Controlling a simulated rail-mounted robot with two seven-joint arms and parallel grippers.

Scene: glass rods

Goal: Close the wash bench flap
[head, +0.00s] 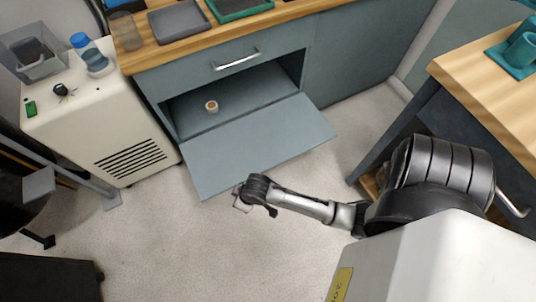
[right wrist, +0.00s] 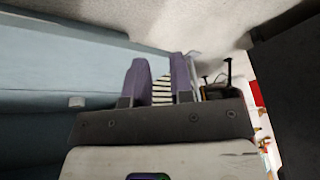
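The wash bench flap (head: 260,143) is a flat blue-grey panel on the front of the bench. It is swung down and outward, and the compartment (head: 240,100) behind it is open. My right gripper (head: 241,201) is just past the flap's outer edge, low near its middle; I cannot tell whether it touches. In the right wrist view, my right gripper's two purple-grey fingers (right wrist: 159,68) stand apart with nothing between them. A blue panel surface, apparently the flap (right wrist: 70,68), lies along the left there. My left gripper is not in view.
A small orange-and-white cup (head: 211,106) stands inside the compartment. A drawer with a metal handle (head: 236,60) is above it. A white vented cabinet (head: 90,120) stands to the left. A wooden-topped table (head: 490,90) is on the right. The floor (head: 190,250) in front is mostly clear.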

